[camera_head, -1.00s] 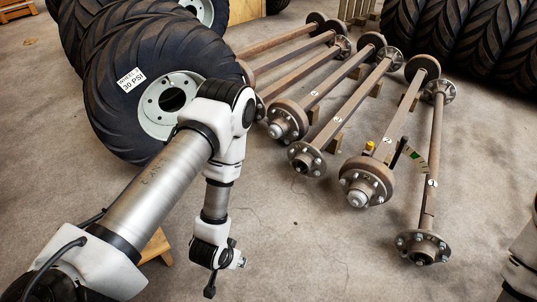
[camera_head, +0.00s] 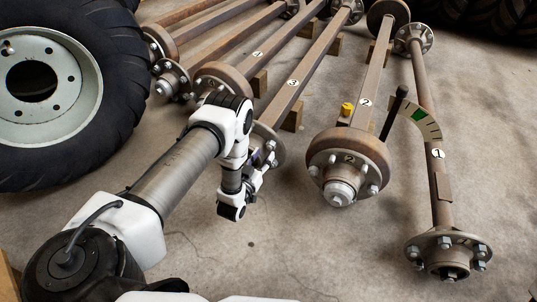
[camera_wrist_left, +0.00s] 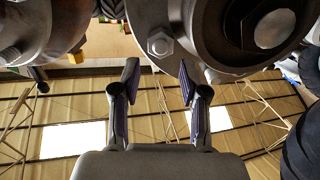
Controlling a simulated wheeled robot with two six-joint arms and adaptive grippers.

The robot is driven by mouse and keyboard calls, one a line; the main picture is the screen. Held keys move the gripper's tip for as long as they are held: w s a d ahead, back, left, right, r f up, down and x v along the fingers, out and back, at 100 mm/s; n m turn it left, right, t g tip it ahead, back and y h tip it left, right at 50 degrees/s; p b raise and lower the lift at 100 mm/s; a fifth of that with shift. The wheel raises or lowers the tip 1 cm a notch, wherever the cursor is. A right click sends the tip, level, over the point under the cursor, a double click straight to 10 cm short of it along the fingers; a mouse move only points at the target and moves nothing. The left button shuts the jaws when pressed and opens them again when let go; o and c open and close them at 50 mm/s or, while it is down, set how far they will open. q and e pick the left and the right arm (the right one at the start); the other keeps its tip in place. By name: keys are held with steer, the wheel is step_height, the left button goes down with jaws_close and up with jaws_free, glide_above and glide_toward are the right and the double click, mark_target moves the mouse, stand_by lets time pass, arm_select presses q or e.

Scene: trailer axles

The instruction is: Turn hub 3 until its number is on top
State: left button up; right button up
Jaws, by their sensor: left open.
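The axle marked 3 (camera_head: 292,83) slopes down toward me. Its hub 3 (camera_head: 268,145) at the near end is partly covered by my left arm, and I see no number on the visible part. My left gripper (camera_wrist_left: 158,80) is open and empty, its two fingers pointing up toward a hub flange (camera_wrist_left: 210,30). A bolt nut (camera_wrist_left: 160,44) on that flange shows above and between the fingertips. I cannot tell whether a finger touches the flange. In the head view the left gripper (camera_head: 256,178) is small and close to hub 3. My right gripper is not in view.
Hub 2 (camera_head: 349,160), with a 2 on its drum, stands right of hub 3. The hub of axle 1 (camera_head: 447,250) is at lower right. A big wheel (camera_head: 118,90) stands left. Floor in front is clear.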

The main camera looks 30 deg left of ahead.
mark_target(276, 147)
arm_select(q)
steer(key=w, duration=0.1)
steer(key=w+b, duration=0.1)
steer(key=w, duration=0.2)
steer(key=shift+w+a+f+b, duration=0.1)
steer(key=shift+w+a+b, duration=0.15)
steer(key=shift+a+b, duration=0.15)
jaws_close()
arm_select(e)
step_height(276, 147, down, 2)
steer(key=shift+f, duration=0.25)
arm_select(q)
steer(key=shift+d, duration=0.1)
steer(key=shift+d+f+m+p, duration=0.3)
steer(key=shift+f+m, duration=0.2)
steer(key=shift+m, duration=0.2)
steer(key=shift+d+f+m+p, duration=0.3)
steer(key=shift+f+m, duration=0.2)
steer(key=shift+m, duration=0.2)
steer(key=shift+w+d+f+m, duration=0.1)
steer(key=shift+d+f+m, duration=0.05)
steer(key=shift+f+m, duration=0.35)
steer(key=shift+d+f+m, duration=0.15)
steer(key=shift+f+m, duration=0.25)
steer(key=shift+m, duration=0.2)
steer(key=shift+d+f+m, duration=0.1)
steer(key=shift+f+m, duration=0.8)
steer(key=shift+m, duration=0.2)
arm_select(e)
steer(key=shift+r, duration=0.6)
